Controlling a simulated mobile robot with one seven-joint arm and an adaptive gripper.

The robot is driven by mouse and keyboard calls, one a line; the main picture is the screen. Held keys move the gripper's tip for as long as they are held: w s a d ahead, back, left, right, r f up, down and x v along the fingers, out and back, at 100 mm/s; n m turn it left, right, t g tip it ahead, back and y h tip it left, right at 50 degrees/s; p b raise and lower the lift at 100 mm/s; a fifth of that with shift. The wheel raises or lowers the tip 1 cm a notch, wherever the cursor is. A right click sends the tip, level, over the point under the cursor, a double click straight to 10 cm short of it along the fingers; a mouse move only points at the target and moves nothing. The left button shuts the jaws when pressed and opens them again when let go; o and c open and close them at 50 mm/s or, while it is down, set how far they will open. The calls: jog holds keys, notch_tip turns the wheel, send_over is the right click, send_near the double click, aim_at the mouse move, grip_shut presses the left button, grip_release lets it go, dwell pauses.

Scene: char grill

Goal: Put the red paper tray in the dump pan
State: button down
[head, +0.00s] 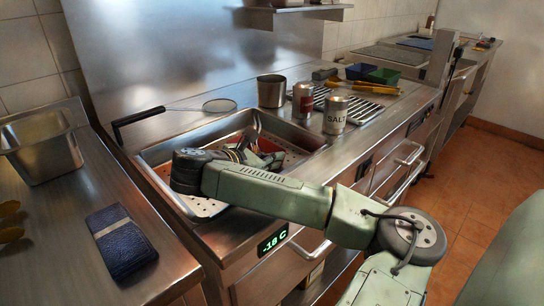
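The dump pan appears to be the wide metal pan (205,208) with a perforated bottom, set into the counter at the middle of the head view. My arm reaches over it from the lower right, and my gripper (247,148) is low over or inside its back part. A red piece (268,146) shows beside my gripper, inside the pan's outline; it may be the red paper tray, mostly hidden by my arm. Whether my gripper touches it, and whether the fingers are open or shut, I cannot tell.
A long-handled strainer (218,106) lies behind the pan. A metal cup (271,91), a can (303,101) and a SALT shaker (335,115) stand to its right. A folded dark cloth (121,241) lies left.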

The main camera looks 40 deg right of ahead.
jog(key=shift+f+b, duration=0.15)
jog(key=shift+b, duration=0.15)
jog(key=c, duration=1.8)
grip_release()
